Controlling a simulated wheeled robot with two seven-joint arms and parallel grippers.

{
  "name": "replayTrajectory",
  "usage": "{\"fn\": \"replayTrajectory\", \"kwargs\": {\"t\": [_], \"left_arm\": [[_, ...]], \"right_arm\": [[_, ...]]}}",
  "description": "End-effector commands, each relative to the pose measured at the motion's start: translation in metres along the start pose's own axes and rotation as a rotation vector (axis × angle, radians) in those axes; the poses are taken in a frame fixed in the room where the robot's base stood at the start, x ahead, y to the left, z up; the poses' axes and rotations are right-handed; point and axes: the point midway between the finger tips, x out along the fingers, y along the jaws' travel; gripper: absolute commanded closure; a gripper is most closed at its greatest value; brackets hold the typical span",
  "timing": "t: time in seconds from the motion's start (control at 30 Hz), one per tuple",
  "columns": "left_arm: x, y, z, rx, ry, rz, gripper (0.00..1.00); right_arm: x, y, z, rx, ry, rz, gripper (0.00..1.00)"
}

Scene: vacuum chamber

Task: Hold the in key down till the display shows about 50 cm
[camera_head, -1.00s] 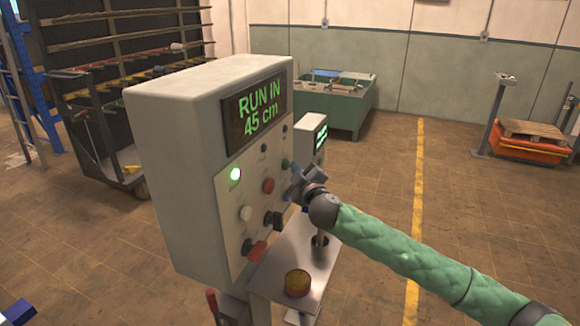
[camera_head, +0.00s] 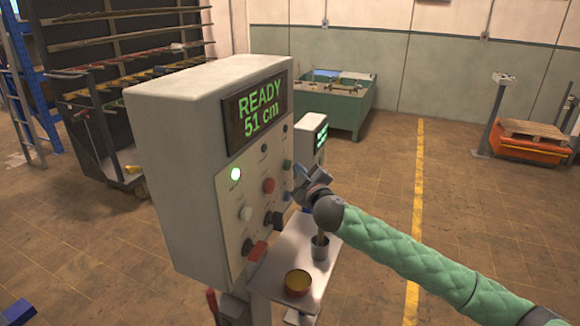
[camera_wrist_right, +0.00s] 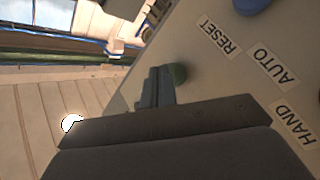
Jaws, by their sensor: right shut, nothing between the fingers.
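The grey control box has a display (camera_head: 259,106) that reads READY 51 cm in green. My right gripper (camera_head: 299,176) is shut and empty at the panel's right edge. No "in" label is readable.
RESET, AUTO and HAND labels (camera_wrist_right: 273,66) show in the wrist view. A second, smaller display box (camera_head: 313,138) stands behind.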

Motion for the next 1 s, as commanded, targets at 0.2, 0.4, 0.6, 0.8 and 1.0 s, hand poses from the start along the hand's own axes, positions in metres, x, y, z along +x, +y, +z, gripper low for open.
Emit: {"fn": "replayTrajectory", "kwargs": {"t": [0.2, 0.4, 0.6, 0.8, 1.0], "left_arm": [[0.0, 0.0, 0.0, 0.0, 0.0, 0.0, 1.0], [0.0, 0.0, 0.0, 0.0, 0.0, 0.0, 1.0], [0.0, 0.0, 0.0, 0.0, 0.0, 0.0, 1.0], [-0.001, 0.0, 0.0, 0.0, 0.0, 0.0, 1.0], [-0.001, 0.0, 0.0, 0.0, 0.0, 0.0, 1.0]], "right_arm": [[-0.004, 0.004, 0.002, 0.0, 0.001, 0.001, 1.0], [-0.004, 0.004, 0.003, -0.001, 0.001, 0.001, 1.0], [-0.008, 0.006, 0.006, 0.0, 0.0, 0.001, 1.0], [-0.018, 0.014, 0.014, 0.0, 0.0, 0.001, 1.0], [-0.03, 0.022, 0.022, -0.001, -0.001, 0.001, 1.0]]}}
